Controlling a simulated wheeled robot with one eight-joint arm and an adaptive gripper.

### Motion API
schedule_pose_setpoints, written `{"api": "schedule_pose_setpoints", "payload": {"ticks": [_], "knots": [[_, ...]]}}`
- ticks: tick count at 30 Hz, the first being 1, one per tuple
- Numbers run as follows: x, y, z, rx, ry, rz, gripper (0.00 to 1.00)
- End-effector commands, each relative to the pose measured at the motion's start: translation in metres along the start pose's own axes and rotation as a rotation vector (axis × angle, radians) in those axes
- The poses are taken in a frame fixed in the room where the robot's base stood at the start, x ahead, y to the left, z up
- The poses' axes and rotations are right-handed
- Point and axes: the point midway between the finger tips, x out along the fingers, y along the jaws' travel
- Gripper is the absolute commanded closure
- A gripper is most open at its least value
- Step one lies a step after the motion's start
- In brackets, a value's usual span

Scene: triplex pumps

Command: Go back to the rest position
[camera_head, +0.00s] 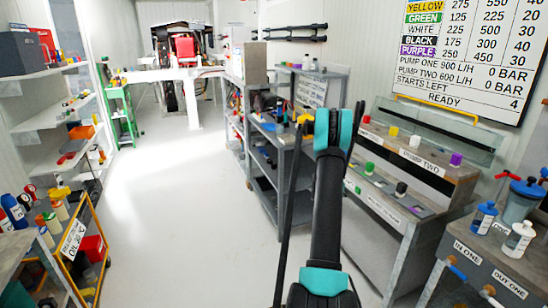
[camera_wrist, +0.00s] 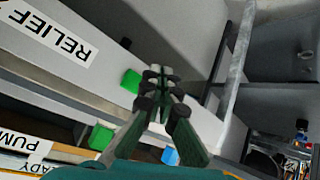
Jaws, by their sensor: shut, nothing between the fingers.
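My black arm with teal joints rises in the middle of the head view, in front of the pump benches. My gripper (camera_wrist: 160,77) shows in the wrist view with its dark green fingers drawn together and nothing between them. It is above a grey bench panel with a RELIEF label (camera_wrist: 57,32), seen upside down. A green block (camera_wrist: 130,81) is just left of the fingertips in the picture, and another green block (camera_wrist: 101,137) is lower left. A blue block (camera_wrist: 170,156) is partly hidden below the fingers. In the head view I cannot make out the fingers.
The PUMP TWO bench (camera_head: 420,160) stands right of my arm, with coloured knobs. A grey shelf unit (camera_head: 285,150) is close behind the arm. Bottles stand on the bench (camera_head: 486,262) at right. A yellow-framed cart (camera_head: 93,235) is at left. The white floor (camera_head: 180,190) between is clear.

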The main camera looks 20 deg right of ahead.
Motion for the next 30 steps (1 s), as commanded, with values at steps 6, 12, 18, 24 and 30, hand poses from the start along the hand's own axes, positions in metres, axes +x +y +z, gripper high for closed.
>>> {"api": "schedule_pose_setpoints", "payload": {"ticks": [6,12,18,24,30], "knots": [[-0.028,-0.007,0.000,-0.021,-0.013,-0.026,1.00],[-0.111,-0.022,0.009,-0.089,-0.051,-0.105,1.00],[-0.200,-0.030,0.035,-0.169,-0.093,-0.195,1.00],[-0.283,-0.028,0.074,-0.253,-0.133,-0.287,1.00],[-0.358,-0.018,0.126,-0.342,-0.170,-0.382,1.00]]}}
